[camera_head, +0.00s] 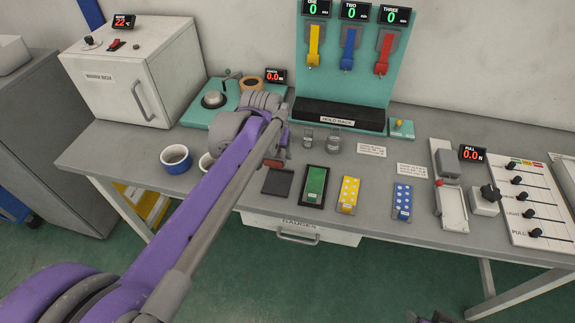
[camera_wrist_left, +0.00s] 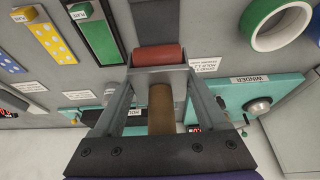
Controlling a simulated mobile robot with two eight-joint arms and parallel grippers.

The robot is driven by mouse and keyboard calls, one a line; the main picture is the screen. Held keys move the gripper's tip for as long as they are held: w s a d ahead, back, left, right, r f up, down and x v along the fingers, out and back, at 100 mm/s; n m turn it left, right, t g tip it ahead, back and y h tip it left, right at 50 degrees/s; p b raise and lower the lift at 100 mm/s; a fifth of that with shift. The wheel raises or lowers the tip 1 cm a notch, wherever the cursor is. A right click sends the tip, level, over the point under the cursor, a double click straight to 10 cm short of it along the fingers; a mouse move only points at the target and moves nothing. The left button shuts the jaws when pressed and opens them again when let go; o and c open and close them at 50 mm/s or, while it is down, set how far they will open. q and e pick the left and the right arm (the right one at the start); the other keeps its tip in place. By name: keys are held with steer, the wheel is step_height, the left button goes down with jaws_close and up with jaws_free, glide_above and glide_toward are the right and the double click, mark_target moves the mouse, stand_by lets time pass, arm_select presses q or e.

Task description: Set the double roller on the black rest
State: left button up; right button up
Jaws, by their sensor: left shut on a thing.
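The double roller shows in the left wrist view as a red roller (camera_wrist_left: 158,55) in a grey frame with a brown handle (camera_wrist_left: 160,108). My left gripper (camera_wrist_left: 160,78) is shut on it, with the fingers on either side of the frame. In the head view the gripper (camera_head: 274,150) is over the table, and a bit of the red roller (camera_head: 273,163) shows below it. The black rest (camera_head: 278,182) is a flat dark pad just in front of the roller; it also shows in the wrist view (camera_wrist_left: 155,18). The pad looks empty. A dark part at the head view's bottom edge may be my right gripper (camera_head: 432,318).
The teal winder (camera_head: 212,100) and a blue-lined ring (camera_head: 175,159) are to the left. Small grey pieces (camera_head: 334,142) sit behind.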

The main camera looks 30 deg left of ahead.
arm_select(q)
steer(key=shift+w+f, duration=0.15)
steer(key=shift+w, duration=0.15)
steer(key=f, duration=0.4)
steer(key=shift+s+f, duration=0.25)
steer(key=shift+f, duration=0.15)
steer(key=shift+w+f+b, duration=0.1)
steer(key=shift+f+b, duration=0.35)
steer(key=shift+f, duration=1.95)
arm_select(e)
steer(key=shift+f, duration=0.45)
